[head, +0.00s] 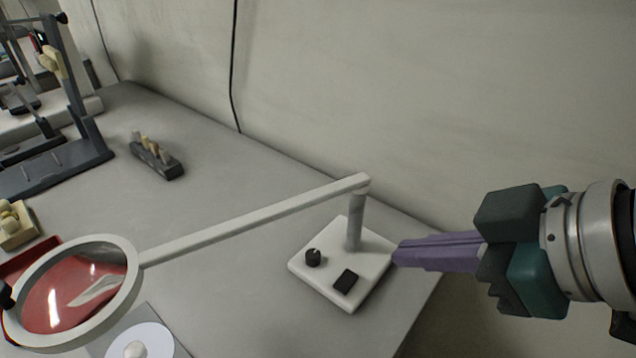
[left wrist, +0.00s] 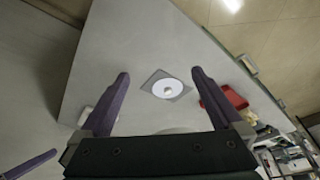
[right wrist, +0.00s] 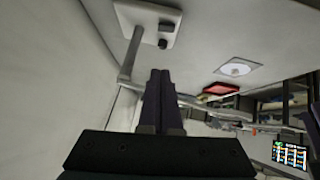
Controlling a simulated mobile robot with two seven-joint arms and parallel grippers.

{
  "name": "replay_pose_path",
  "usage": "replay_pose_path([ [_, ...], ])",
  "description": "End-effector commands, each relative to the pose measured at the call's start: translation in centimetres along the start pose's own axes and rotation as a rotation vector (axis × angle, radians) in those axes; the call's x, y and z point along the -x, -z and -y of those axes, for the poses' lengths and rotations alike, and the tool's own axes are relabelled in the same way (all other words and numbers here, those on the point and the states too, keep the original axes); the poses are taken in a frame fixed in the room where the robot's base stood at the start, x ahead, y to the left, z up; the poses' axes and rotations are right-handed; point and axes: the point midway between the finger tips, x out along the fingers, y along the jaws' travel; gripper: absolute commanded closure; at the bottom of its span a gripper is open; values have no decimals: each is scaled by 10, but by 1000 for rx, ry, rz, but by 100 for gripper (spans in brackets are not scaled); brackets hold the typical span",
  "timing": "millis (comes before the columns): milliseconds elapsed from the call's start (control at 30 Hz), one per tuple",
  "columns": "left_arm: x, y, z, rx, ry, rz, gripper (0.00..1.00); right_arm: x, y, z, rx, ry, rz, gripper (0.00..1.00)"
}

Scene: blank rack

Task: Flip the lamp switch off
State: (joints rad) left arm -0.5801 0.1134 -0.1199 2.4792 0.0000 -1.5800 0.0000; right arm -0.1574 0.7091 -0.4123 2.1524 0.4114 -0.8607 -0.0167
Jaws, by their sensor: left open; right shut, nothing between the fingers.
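The magnifier lamp has a white square base (head: 375,272) on the grey table near its right corner. On the base are a black rocker switch (head: 347,281) and a round black knob (head: 313,258). A short post carries a long white arm to a ring lens (head: 75,292) at the lower left. My right gripper (head: 398,254) is shut and empty, its purple fingertips at the right edge of the base in the picture. In the right wrist view the switch (right wrist: 166,27) shows beyond the fingers (right wrist: 160,75). My left gripper (left wrist: 160,80) is open and empty above the table.
A white disc on a grey plate (head: 158,340) lies below the lamp arm. A red tray (head: 22,262) is partly behind the lens. A dark block with small pieces (head: 160,165) and a grey stand (head: 90,145) are farther back. The wall runs behind the post.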

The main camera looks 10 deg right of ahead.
Motion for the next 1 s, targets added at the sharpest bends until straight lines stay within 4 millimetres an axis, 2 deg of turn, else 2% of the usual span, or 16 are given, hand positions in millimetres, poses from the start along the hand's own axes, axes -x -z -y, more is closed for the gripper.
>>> replay_pose_path([
  [167,-8,-2,0,0,0,-1,0,-26,-1,0,-2,0,-2,100],
  [533,-30,-10,0,-4,3,-1,0,-104,-3,1,-1,1,0,100],
  [700,-37,-12,1,-8,7,0,0,-119,-22,1,0,1,2,100],
  [1000,-39,-13,1,-10,7,0,0,-125,-29,1,1,1,0,100],
])
